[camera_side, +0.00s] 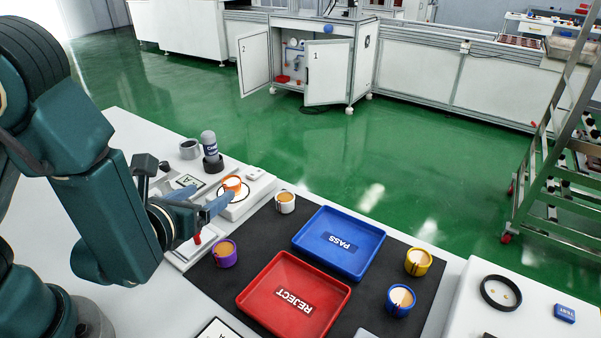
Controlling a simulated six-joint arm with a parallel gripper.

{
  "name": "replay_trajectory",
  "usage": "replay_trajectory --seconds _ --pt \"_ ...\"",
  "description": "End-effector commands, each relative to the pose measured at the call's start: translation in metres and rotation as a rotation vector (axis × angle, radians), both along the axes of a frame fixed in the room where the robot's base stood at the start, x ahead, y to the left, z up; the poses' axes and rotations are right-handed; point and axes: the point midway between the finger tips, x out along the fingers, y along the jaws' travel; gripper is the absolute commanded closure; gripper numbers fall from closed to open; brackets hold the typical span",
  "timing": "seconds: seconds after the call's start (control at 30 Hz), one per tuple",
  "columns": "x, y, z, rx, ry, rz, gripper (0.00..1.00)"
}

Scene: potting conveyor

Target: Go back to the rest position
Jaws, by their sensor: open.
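My gripper (213,195) is at the left of the side view, low over the white station on the table. Its two blue-grey fingers are apart with nothing visible held between them. An orange cup (232,183) stands upright on the white station (259,188), just beyond the fingertips. Whether a finger touches the cup cannot be told from this angle.
A black mat (270,228) holds a blue PASS tray (357,257) and a red REJECT tray (263,294), both empty. Around them stand white (285,203), purple (224,254), yellow (418,262) and blue (400,301) cups. A grey-topped bottle (209,145) and grey mug (189,149) stand behind.

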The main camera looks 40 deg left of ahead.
Motion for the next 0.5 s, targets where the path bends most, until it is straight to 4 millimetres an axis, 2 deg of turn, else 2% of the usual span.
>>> replay_trajectory --seconds 0.4,0.5 --pt "-0.0045 -0.0012 0.0017 0.000 0.001 0.001 0.23" --pt "-0.0053 0.0048 0.0057 -0.014 -0.012 0.038 0.23"
